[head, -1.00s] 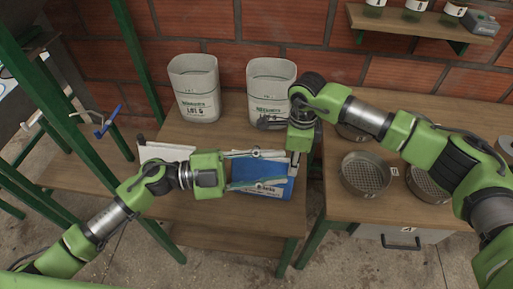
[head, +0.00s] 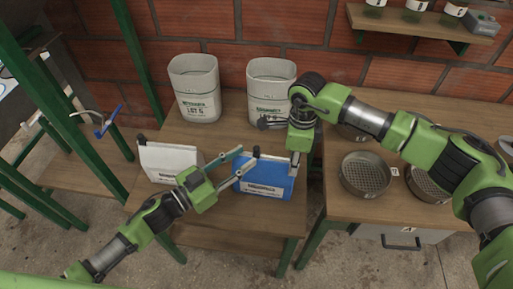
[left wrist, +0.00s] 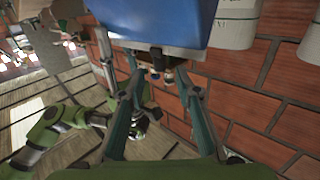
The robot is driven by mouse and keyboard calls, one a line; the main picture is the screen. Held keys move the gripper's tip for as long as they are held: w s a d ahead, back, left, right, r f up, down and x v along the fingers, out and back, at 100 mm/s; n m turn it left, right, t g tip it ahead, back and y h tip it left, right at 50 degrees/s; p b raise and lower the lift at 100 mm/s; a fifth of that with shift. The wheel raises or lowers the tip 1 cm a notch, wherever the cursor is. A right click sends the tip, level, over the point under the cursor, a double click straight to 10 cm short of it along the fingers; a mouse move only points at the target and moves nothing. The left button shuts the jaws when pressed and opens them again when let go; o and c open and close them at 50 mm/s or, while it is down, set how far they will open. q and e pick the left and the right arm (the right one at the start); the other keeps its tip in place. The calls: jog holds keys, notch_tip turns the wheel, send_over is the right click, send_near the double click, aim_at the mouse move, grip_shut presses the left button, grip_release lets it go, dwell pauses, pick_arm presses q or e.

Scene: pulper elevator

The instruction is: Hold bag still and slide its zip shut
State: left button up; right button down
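A blue bag (head: 265,180) with a white label stands on the wooden table in the head view. A small dark zip slider (head: 256,152) sits at its top edge, toward the left. My left gripper (head: 246,158) is open, its fingertips near the slider and the bag's top left. In the left wrist view the blue bag (left wrist: 165,22) shows at the top, and the slider (left wrist: 156,62) appears in the gap between the spread fingers. My right gripper (head: 296,158) points down at the bag's right edge; its fingers are seen edge-on, so its grip is unclear.
A white bag (head: 168,163) with a dark slider stands left of the blue one. Two white containers (head: 195,90) (head: 270,88) stand behind, near the brick wall. Round sieves (head: 365,174) rest on the right-hand table. Free table lies in front of the bags.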

aim_at(254, 151)
pick_arm(q)
jog(key=x, duration=0.5)
jog(key=shift+w+d, duration=0.25)
grip_shut()
